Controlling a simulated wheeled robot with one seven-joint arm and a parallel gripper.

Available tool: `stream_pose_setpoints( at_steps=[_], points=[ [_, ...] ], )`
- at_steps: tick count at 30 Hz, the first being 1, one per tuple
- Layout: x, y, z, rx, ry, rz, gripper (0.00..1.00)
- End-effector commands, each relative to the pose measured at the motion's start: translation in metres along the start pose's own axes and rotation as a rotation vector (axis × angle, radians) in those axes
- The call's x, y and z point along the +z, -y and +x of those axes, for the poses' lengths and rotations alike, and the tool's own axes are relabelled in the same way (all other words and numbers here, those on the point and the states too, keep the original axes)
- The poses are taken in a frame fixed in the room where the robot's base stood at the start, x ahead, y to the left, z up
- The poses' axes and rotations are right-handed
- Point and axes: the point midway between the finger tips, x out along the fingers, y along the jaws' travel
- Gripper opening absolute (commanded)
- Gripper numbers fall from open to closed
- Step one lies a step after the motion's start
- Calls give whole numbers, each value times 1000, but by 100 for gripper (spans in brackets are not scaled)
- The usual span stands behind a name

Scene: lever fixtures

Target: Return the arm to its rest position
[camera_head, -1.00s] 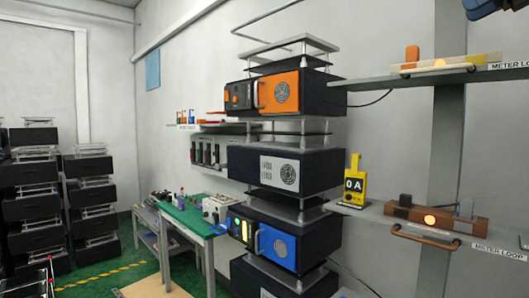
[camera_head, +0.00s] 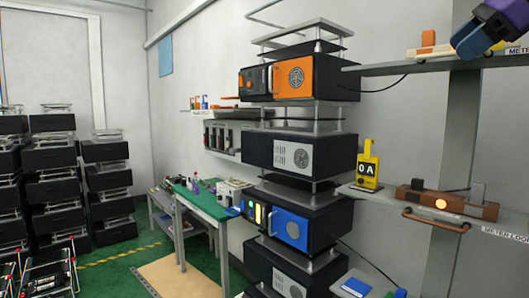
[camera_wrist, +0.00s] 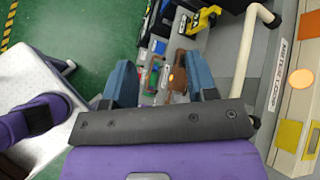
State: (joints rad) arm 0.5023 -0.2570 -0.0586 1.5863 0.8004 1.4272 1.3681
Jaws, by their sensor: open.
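My gripper (camera_wrist: 161,84) shows in the wrist view as two blue fingers set apart on a dark bar. It is open, with nothing between the fingers. Beyond and below the gap lie small fixtures and the green floor. My arm is apart from the lower brown fixture (camera_head: 418,199), which has a lit orange button and a copper-coloured handle (camera_head: 435,220).
A pale bar handle (camera_wrist: 247,45) and a METER LOOP label are close at the right of the wrist view. A rack (camera_head: 296,150) of boxes and a green table (camera_head: 203,200) stand left. Floor shows at left.

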Motion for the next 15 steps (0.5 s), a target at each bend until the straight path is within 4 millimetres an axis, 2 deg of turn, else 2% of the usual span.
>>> stream_pose_setpoints(
  at_steps=[1, 6, 12, 15],
  points=[
    [-1, -25, 15, 29, -32, -101, 52],
    [-25, -112, 60, 149, -162, -549, 52],
    [-69, -216, 100, 338, -258, -1145, 52],
    [-94, -260, 114, 434, -278, -1437, 52]
  ],
)
